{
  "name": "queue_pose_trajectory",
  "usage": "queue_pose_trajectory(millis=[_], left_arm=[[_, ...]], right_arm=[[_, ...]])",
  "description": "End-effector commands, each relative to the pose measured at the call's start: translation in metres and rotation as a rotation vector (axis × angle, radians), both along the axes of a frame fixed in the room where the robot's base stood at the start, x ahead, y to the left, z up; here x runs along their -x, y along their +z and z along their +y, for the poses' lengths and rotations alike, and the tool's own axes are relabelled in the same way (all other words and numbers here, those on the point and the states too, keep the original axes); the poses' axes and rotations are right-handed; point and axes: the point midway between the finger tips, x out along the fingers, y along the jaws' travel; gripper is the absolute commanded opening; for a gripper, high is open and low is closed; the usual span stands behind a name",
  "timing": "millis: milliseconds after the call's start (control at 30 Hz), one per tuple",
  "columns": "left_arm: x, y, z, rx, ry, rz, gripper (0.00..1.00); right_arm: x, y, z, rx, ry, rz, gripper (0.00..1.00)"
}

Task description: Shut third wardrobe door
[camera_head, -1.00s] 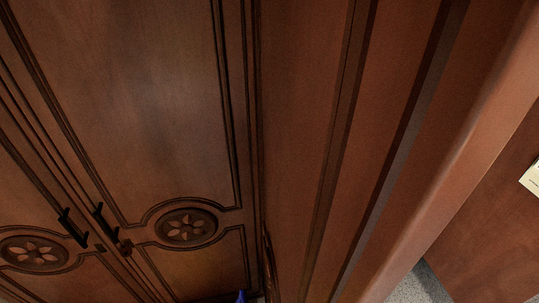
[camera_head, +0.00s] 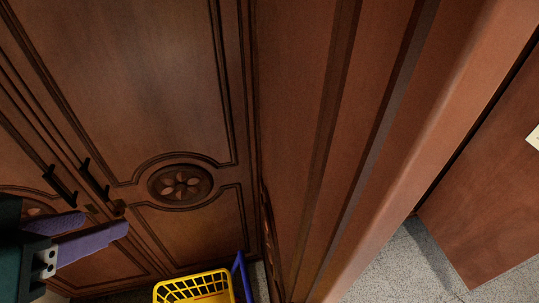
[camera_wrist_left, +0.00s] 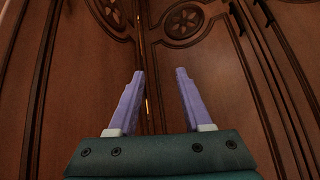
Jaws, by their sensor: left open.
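A door panel (camera_head: 300,120), apparently the third wardrobe door, stands at an angle to the flat doors in the head view, seen very obliquely. Its thick rounded edge (camera_head: 440,150) runs down the right side. A flat door with a carved rosette (camera_head: 181,186) and black handles (camera_head: 76,182) fills the left. My left gripper (camera_head: 105,226) is open and empty at the lower left, in front of the flat doors and left of the angled panel. In the left wrist view its purple fingers (camera_wrist_left: 160,75) point at wardrobe panels with rosettes (camera_wrist_left: 184,21). My right gripper is not in view.
A yellow basket (camera_head: 193,283) with a blue handle (camera_head: 243,277) is on the floor at the bottom, close to the angled panel. Grey floor (camera_head: 410,265) shows at the lower right, beside another brown panel (camera_head: 490,215) with a pale plate on it.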

Motion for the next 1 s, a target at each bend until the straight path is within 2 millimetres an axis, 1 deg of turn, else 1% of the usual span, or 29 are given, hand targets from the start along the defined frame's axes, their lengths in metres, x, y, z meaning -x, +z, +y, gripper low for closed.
queue_pose_trajectory(millis=[33, 67, 100, 167, 200, 267, 300, 367, 400, 467, 500, 567, 600, 667, 700, 800, 900, 1000], left_arm=[[-0.025, -0.039, -0.003, 0.006, -0.014, -0.110, 0.49], [-0.040, -0.045, -0.006, 0.019, -0.024, -0.182, 0.49], [-0.057, -0.052, -0.011, 0.039, -0.044, -0.274, 0.49], [-0.079, -0.061, -0.021, 0.073, -0.085, -0.404, 0.49], [-0.091, -0.066, -0.029, 0.100, -0.121, -0.487, 0.49], [-0.105, -0.074, -0.041, 0.144, -0.187, -0.601, 0.49], [-0.111, -0.080, -0.050, 0.178, -0.238, -0.669, 0.49], [-0.116, -0.091, -0.063, 0.232, -0.327, -0.759, 0.49], [-0.117, -0.100, -0.072, 0.269, -0.392, -0.810, 0.49], [-0.114, -0.115, -0.085, 0.328, -0.499, -0.870, 0.49], [-0.110, -0.127, -0.093, 0.369, -0.578, -0.899, 0.49], [-0.100, -0.148, -0.103, 0.429, -0.699, -0.924, 0.49], [-0.092, -0.163, -0.107, 0.472, -0.783, -0.928, 0.49], [-0.078, -0.190, -0.111, 0.531, -0.910, -0.912, 0.49], [-0.068, -0.208, -0.112, 0.568, -0.994, -0.890, 0.49], [-0.042, -0.250, -0.106, 0.653, -1.175, -0.801, 0.49], [-0.019, -0.281, -0.094, 0.714, -1.307, -0.697, 0.49], [-0.004, -0.298, -0.083, 0.754, -1.386, -0.613, 0.49]], right_arm=[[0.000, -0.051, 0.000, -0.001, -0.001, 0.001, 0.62], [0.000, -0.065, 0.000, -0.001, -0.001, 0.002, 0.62], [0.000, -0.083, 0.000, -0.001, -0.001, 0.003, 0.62], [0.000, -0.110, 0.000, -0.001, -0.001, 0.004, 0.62], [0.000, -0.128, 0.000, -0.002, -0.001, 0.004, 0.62], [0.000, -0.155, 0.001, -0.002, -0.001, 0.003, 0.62], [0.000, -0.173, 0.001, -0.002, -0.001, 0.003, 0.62], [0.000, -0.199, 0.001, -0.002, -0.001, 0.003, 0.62], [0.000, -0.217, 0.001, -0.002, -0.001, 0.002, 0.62], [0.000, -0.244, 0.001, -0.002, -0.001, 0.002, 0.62], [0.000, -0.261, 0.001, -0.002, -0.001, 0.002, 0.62], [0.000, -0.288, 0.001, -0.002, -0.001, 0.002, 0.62], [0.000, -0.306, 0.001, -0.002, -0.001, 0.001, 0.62], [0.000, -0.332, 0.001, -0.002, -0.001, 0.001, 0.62], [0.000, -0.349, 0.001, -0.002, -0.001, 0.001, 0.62], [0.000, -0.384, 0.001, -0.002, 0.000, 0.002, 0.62], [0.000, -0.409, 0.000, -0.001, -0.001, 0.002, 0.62], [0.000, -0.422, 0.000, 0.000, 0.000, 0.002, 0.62]])
